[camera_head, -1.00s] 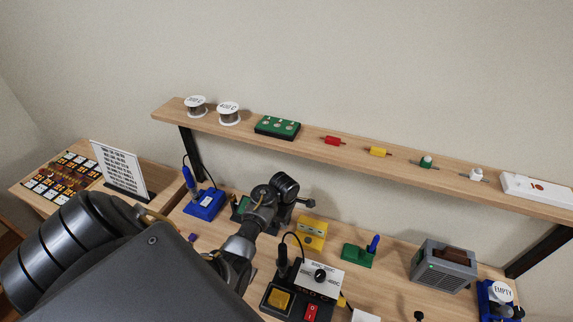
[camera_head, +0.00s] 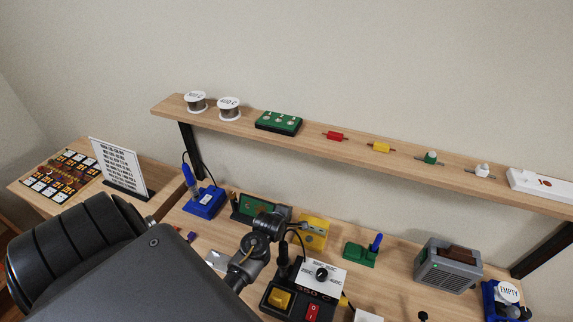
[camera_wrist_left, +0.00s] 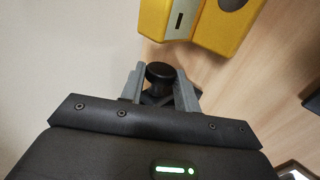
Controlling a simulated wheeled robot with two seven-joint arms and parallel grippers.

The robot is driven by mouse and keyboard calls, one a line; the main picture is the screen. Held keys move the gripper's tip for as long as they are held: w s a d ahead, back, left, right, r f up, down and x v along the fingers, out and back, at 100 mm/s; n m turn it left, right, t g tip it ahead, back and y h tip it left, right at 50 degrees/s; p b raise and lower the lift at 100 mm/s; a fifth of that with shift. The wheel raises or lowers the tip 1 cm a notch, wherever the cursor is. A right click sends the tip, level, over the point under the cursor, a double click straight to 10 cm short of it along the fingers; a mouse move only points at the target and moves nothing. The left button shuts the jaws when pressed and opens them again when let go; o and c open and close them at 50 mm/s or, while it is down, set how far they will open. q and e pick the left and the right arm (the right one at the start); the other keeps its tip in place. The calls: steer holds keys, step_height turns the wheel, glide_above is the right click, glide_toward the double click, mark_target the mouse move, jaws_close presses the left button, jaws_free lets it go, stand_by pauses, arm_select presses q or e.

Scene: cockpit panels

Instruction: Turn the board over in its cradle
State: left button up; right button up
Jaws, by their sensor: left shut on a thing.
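The green board (camera_head: 255,204) stands upright in its dark cradle (camera_head: 235,203) on the bench, left of the yellow box. My arm hides part of its lower right side in the head view. In the left wrist view my left gripper (camera_wrist_left: 161,82) is shut on a round black knob (camera_wrist_left: 160,73), which sits between its fingers. What the knob is fixed to is mostly hidden behind the fingers. In the head view I cannot make out the fingertips. My right gripper is not in view.
A yellow box (camera_head: 313,232) stands close right of the cradle; it also shows in the wrist view (camera_wrist_left: 205,20). A blue iron stand (camera_head: 205,202) is on the left. A black-and-white control station (camera_head: 305,287) stands in front. A shelf (camera_head: 310,145) runs above.

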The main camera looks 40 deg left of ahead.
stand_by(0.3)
arm_select(q)
steer(key=o, duration=1)
steer(key=shift+c, duration=0.2)
steer(key=b+v, duration=0.1)
steer(key=v, duration=1)
steer(key=shift+f+b, duration=0.15)
steer(key=shift+b, duration=0.25)
steer(key=shift+s+d, duration=0.1)
